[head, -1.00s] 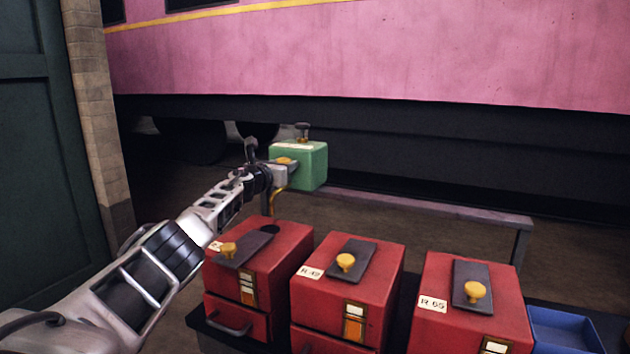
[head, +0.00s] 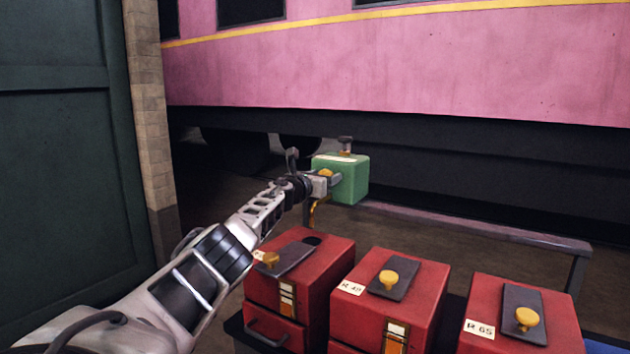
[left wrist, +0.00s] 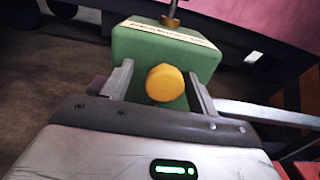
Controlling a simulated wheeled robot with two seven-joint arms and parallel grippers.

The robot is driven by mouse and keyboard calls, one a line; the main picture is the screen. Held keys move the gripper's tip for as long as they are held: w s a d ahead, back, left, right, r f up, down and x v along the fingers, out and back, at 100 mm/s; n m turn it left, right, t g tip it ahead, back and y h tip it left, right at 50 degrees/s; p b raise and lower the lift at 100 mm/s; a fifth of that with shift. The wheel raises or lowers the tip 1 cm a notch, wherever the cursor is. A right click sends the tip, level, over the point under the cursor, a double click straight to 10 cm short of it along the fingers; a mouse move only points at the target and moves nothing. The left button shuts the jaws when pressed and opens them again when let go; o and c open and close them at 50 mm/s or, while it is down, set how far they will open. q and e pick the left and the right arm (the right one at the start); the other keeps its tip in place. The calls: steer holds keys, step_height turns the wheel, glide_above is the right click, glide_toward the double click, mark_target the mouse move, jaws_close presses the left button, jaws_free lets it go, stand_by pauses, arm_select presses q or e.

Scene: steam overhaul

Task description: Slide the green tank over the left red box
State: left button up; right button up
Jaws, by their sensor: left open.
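The green tank (head: 341,180) has a dark cap on top and a yellow knob on its near side. It is at the rail behind the red boxes; whether it rests on it is unclear. My left gripper (head: 330,176) is at the tank's knob. In the left wrist view, its open fingers (left wrist: 160,78) stand on either side of the yellow knob (left wrist: 165,83), with visible gaps. The left red box (head: 325,268) is nearer and lower; its dark lid plate (head: 291,254) is turned aside, showing part of a dark round hole (head: 312,241). My right gripper is out of view.
A middle red box (head: 423,295) and a right red box (head: 558,312) stand in the same row, their dark plates with yellow knobs. A long rail or bench (head: 470,228) runs behind, before the pink carriage (head: 400,70). A green door (head: 60,170) is at left.

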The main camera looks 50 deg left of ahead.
arm_select(q)
steer(key=shift+p+v, duration=1.1)
steer(key=shift+p, duration=0.7)
steer(key=v, duration=1.3)
steer(key=shift+s, duration=0.4)
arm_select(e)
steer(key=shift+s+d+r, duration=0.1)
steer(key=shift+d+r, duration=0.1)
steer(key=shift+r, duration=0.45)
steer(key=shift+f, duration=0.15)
